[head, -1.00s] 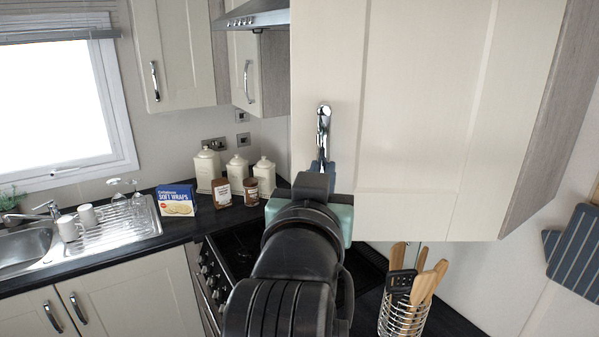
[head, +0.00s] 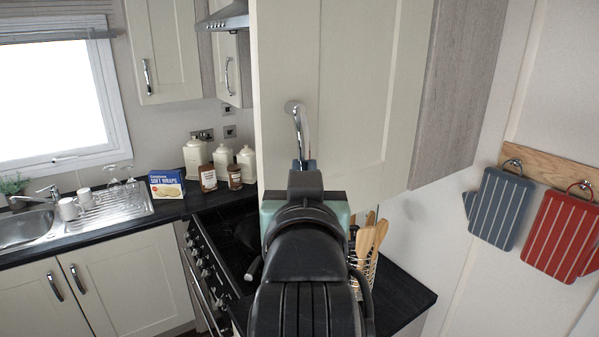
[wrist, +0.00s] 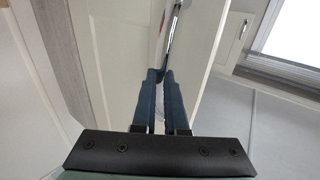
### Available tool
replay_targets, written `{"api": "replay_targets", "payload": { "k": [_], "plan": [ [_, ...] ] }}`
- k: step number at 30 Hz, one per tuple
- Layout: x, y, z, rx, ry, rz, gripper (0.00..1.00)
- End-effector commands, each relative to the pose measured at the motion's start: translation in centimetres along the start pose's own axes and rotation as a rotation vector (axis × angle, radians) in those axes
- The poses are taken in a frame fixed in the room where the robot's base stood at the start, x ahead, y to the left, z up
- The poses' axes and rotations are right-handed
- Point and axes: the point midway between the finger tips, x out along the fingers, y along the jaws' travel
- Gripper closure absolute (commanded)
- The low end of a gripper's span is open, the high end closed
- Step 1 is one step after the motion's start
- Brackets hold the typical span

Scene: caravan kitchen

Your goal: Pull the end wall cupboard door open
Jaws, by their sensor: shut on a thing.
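The cream end wall cupboard door (head: 345,95) fills the upper middle of the head view. Its curved chrome handle (head: 298,118) is near the door's left edge. My gripper (head: 304,164) is shut on the lower end of the handle. In the wrist view the blue fingers (wrist: 162,75) come together at the lower end of the handle (wrist: 174,28), beside the cream door panel (wrist: 122,55).
A grey wood-grain cupboard side (head: 458,95) is right of the door. A grey-blue oven mitt (head: 503,208) and a red one (head: 565,232) hang on the right wall. Below are the hob (head: 222,235), a utensil holder (head: 370,265) and the dark worktop (head: 408,290). Canisters (head: 222,160) stand left.

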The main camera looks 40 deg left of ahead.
Motion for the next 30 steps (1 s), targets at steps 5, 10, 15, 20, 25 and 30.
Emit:
{"api": "replay_targets", "payload": {
  "k": [5, 10, 15, 20, 25, 30],
  "plan": [
    [-0.04, 1.37, -0.55, 0.001, 0.014, 0.032, 1.0],
    [-0.02, 1.37, -0.54, 0.001, 0.014, 0.032, 1.0],
    [-0.02, 1.38, -0.53, 0.001, 0.014, 0.032, 0.86],
    [-0.01, 1.26, -0.42, 0.0, 0.011, 0.03, 0.61],
    [0.01, 1.04, -0.27, 0.0, 0.007, 0.025, 0.61],
    [0.01, 0.85, -0.21, 0.0, 0.006, 0.02, 0.61]
  ]
}}
